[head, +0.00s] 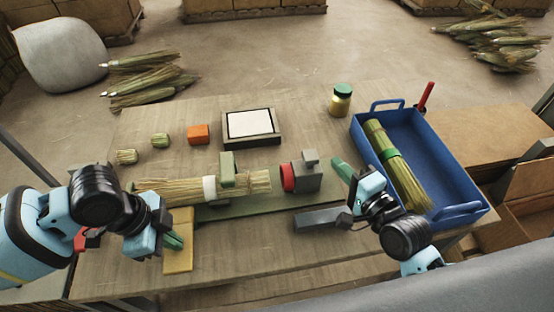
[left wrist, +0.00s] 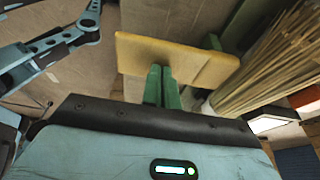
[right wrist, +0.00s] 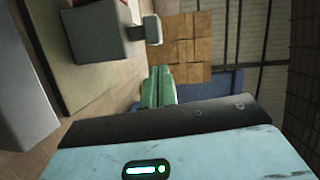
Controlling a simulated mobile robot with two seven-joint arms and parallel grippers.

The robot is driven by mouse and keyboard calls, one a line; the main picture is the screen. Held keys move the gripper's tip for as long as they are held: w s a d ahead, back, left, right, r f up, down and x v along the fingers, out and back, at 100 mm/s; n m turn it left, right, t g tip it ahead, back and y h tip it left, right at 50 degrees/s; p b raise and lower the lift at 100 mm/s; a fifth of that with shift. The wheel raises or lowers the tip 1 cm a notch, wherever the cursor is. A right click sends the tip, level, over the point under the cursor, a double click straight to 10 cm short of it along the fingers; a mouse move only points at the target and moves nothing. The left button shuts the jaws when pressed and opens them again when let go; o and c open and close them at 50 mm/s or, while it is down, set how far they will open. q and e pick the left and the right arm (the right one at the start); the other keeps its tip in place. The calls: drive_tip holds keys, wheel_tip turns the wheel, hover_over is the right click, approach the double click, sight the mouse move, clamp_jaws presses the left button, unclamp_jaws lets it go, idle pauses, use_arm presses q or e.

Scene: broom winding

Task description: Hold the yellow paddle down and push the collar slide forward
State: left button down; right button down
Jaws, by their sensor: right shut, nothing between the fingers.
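The yellow paddle (head: 180,252) is a flat board at the front left of the bench, beside the straw bundle; it also shows in the left wrist view (left wrist: 205,68). My left gripper (head: 173,241) is shut, with its green fingertips at the paddle; contact is unclear. The collar slide looks to be the grey block (head: 307,178) with a knob on top and a red collar (head: 287,178) on its left face. The grey block also shows in the right wrist view (right wrist: 95,35). My right gripper (head: 342,170) is shut and empty, just right of the block, apart from it.
A straw bundle (head: 160,190) with a white band lies along a green base (head: 255,200), under a green block (head: 228,168). A dark grey bar (head: 318,219) lies in front of the slide. A blue tray (head: 465,195) holding a broom stands right. A jar (head: 340,100) stands behind.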

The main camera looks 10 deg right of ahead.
sight(306, 171)
use_arm(q)
drive_tip(key=shift+f, duration=0.1)
use_arm(e)
drive_tip(key=shift+w+a+f, duration=0.1)
drive_tip(key=shift+w+a, duration=0.2)
drive_tip(key=shift+a, duration=0.35)
drive_tip(key=shift+w+a+f, duration=0.1)
drive_tip(key=shift+w+a, duration=0.2)
drive_tip(key=shift+a, duration=0.3)
drive_tip(key=a, duration=0.6)
drive_tip(key=shift+a, duration=0.35)
use_arm(q)
drive_tip(key=shift+d, duration=0.1)
use_arm(e)
drive_tip(key=shift+s, duration=0.1)
use_arm(q)
drive_tip(key=shift+s, duration=0.1)
